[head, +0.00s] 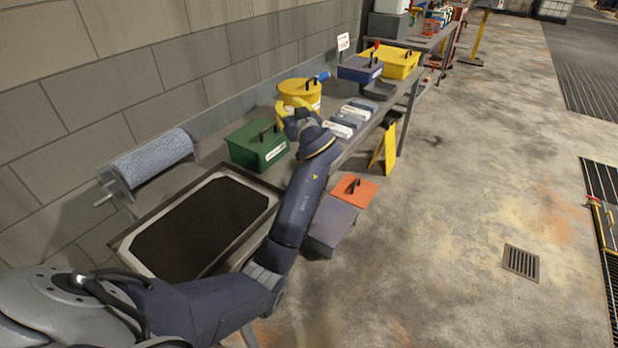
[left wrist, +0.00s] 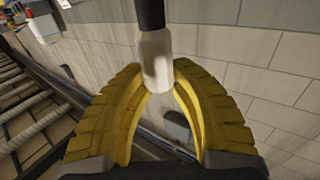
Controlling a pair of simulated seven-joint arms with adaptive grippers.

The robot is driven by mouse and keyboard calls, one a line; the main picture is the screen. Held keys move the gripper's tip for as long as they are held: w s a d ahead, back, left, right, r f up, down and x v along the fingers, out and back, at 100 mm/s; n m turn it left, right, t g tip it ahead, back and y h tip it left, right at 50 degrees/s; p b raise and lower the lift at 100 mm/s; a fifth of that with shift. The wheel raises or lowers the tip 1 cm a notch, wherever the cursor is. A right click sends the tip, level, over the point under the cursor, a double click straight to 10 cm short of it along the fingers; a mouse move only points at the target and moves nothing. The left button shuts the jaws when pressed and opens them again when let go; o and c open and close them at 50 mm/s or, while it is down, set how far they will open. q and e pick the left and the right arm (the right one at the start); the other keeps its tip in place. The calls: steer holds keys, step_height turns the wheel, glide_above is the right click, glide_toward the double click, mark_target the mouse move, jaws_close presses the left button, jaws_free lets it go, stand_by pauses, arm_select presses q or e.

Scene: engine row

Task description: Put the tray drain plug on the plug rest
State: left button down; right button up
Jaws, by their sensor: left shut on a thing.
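My left gripper (head: 290,108) reaches over the bench beside the yellow round tub. In the left wrist view its two curved yellow fingers (left wrist: 160,88) are shut on a pale grey cylinder with a black stem, which looks like the drain plug (left wrist: 157,62). In the head view the held thing cannot be made out behind the hand. The dark tray (head: 265,202) with a pale inner rim lies in front, left of my arm. I cannot tell which thing is the plug rest. My right gripper is not in view.
A green box (head: 258,146), a yellow tub (head: 300,90), a blue box (head: 360,69) and a yellow box (head: 398,63) stand along the wall. Small packs (head: 351,116) lie right of the hand. A blue roll (head: 152,157) is at left. Open floor lies right.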

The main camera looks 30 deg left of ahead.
arm_select(q)
step_height(320, 180, down, 20)
steer(key=shift+r, duration=0.1)
stand_by(0.6)
steer(key=shift+d, duration=0.1)
steer(key=c, duration=1.2)
jaws_free()
steer(key=shift+w, duration=0.1)
steer(key=shift+o, duration=0.2)
